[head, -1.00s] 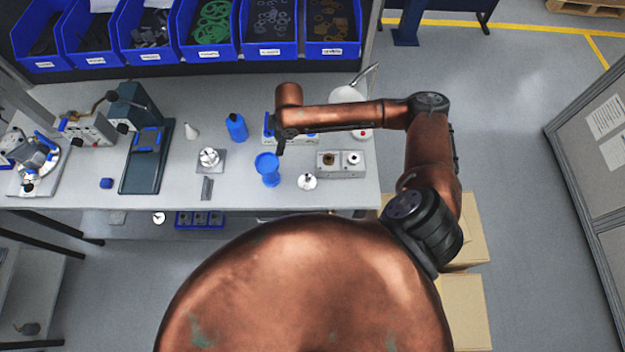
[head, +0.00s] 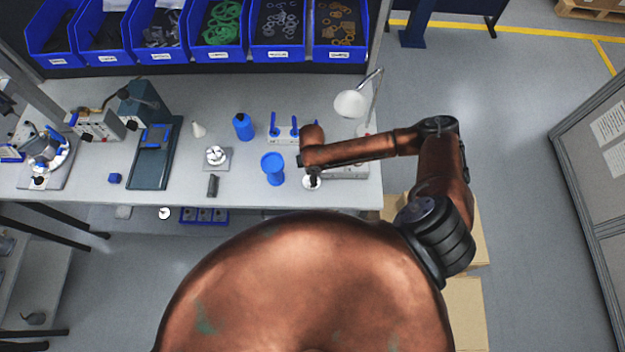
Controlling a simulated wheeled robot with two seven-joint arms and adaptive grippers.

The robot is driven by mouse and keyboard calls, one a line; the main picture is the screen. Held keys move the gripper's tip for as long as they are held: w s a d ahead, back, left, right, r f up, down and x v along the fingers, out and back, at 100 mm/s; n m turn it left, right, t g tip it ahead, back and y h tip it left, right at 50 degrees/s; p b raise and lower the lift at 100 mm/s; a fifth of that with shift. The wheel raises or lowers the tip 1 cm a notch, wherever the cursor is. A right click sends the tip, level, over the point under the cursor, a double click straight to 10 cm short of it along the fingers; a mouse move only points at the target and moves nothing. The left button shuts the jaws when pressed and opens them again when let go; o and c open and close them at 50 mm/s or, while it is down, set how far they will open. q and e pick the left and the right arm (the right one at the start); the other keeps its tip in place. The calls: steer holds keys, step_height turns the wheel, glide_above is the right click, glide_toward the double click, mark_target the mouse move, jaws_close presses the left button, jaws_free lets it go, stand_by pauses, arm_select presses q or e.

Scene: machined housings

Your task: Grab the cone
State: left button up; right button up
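A small white cone-shaped piece (head: 198,129) stands upright on the bench, left of a blue bottle (head: 243,127). A small round white and metal part (head: 308,185) sits near the front of the bench, right of a blue funnel-topped cup (head: 273,169). I cannot tell which of the two pale pieces is the cone. My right gripper (head: 314,179) points down right over the round part and partly hides it. Its fingers are too small and dark to tell open or shut, or whether they touch the part. My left gripper is not in view.
A grey block with round fittings (head: 346,171) is partly hidden behind my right arm. A white lamp (head: 351,103) and a rack with blue-handled tools (head: 284,134) stand behind. A metal part on a square plate (head: 216,157) and dark green press (head: 152,155) stand left.

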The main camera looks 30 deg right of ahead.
steer(key=shift+f, duration=0.35)
steer(key=shift+c, duration=0.3)
jaws_close()
